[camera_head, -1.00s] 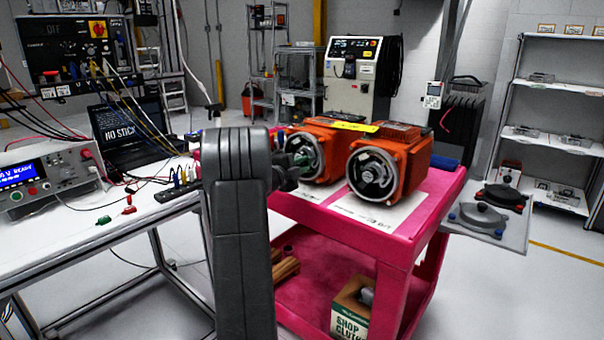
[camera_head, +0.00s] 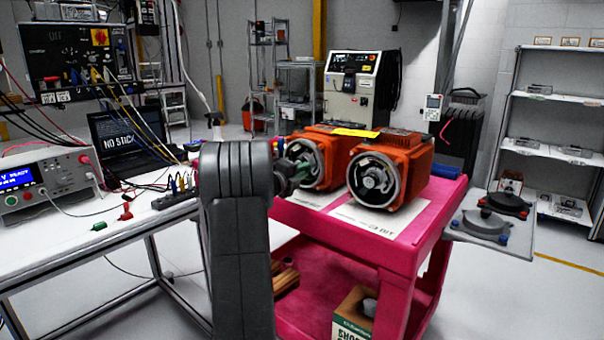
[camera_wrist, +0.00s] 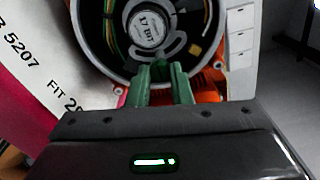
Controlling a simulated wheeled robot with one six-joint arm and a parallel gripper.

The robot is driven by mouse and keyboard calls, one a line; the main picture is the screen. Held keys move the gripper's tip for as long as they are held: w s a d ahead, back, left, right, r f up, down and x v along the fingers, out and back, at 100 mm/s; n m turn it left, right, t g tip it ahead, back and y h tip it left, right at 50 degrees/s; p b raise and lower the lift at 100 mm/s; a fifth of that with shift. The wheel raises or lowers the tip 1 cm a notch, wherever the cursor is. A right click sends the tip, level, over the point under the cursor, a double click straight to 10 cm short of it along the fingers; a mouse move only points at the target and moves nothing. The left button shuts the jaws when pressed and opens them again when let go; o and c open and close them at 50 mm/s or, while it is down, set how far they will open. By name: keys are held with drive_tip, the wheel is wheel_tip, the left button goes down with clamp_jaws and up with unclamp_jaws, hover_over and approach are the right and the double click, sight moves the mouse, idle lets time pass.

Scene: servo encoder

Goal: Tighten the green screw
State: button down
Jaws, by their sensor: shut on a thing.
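Two orange servo motors stand on the pink cart. The left motor (camera_head: 335,152) has its round open end facing my gripper, and the right motor (camera_head: 404,172) stands beside it. My gripper (camera_head: 303,168) is at the face of the left motor, partly hidden behind my arm. In the wrist view my green fingers (camera_wrist: 158,68) close together in front of the lower part of the open encoder housing (camera_wrist: 188,72). They are shut on a small green thing, seemingly the green screw, mostly hidden between the tips. I cannot tell whether it touches the housing.
The pink cart (camera_head: 425,225) carries white printed sheets under the motors. A white bench (camera_head: 75,245) with a power supply (camera_head: 45,180) and loose cables is at the left. A grey side shelf (camera_head: 500,238) with round parts is at the right.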

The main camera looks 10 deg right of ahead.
drive_tip(key=shift+f, duration=0.15)
drive_tip(key=c, duration=1.3)
unclamp_jaws()
drive_tip(key=shift+s+a, duration=0.1)
drive_tip(key=v, duration=1.3)
drive_tip(key=shift+s+a, duration=0.2)
drive_tip(key=shift+w+d, duration=0.1)
drive_tip(key=x, duration=1.3)
drive_tip(key=shift+w+d, duration=0.2)
